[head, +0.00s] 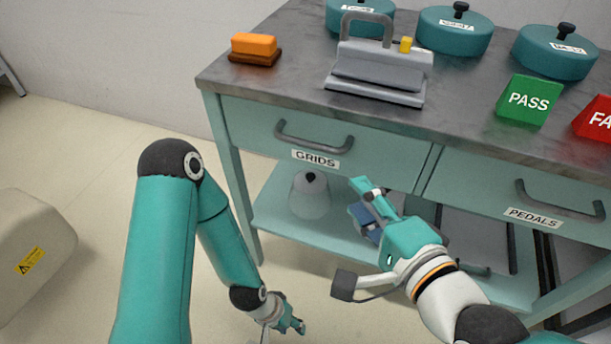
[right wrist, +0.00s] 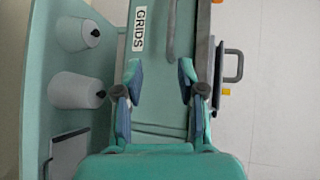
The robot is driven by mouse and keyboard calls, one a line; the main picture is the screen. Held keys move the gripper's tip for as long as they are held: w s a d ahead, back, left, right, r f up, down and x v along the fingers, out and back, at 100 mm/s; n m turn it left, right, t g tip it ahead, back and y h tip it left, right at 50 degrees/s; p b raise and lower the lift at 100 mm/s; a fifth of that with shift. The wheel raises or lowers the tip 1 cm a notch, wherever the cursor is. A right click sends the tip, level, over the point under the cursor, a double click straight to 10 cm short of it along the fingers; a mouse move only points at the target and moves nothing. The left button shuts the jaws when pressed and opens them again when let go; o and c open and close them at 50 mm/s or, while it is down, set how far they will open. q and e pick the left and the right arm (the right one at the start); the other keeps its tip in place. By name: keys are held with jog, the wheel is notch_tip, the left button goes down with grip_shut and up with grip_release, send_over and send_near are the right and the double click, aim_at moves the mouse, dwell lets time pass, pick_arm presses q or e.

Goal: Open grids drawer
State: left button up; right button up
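The grids drawer (head: 250,126) is the left drawer under the grey worktop in the head view. It looks closed, and its grey bar handle (head: 313,137) runs along the front above the GRIDS label (head: 316,159). In the right wrist view the drawer front shows with the label (right wrist: 139,29) and handle (right wrist: 171,30) beyond the fingers. My right gripper (head: 362,202) is in front of and below the drawer, right of the label. Its fingers (right wrist: 158,82) are apart with nothing between them. My left gripper (head: 298,327) hangs low near the floor, away from the drawer; its fingers are too small to judge.
A PEDALS drawer (head: 480,182) is at right. The worktop (head: 455,112) carries a grey press (head: 380,72), an orange block (head: 254,44), teal lidded pots (head: 455,32) and a green PASS block (head: 528,100). A lower shelf (head: 275,218) holds a pale cone-shaped item (head: 310,197).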

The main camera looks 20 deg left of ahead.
aim_at(308, 147)
jog(key=shift+m+t+y, duration=0.3)
jog(key=shift+y, duration=0.1)
jog(key=p+x, duration=0.1)
jog(key=x, duration=0.4)
jog(key=a+p+x, duration=0.1)
jog(key=p+x, duration=0.1)
jog(key=x, duration=0.3)
jog(key=s+p+x, duration=0.1)
jog(key=x, duration=0.5)
jog(key=shift+s+a+r, duration=0.1)
jog(key=shift+a+r, duration=0.05)
jog(key=shift+r, duration=0.2)
pick_arm(q)
notch_tip(308, 147, up, 3)
jog(key=shift+f, duration=0.1)
pick_arm(e)
grip_shut()
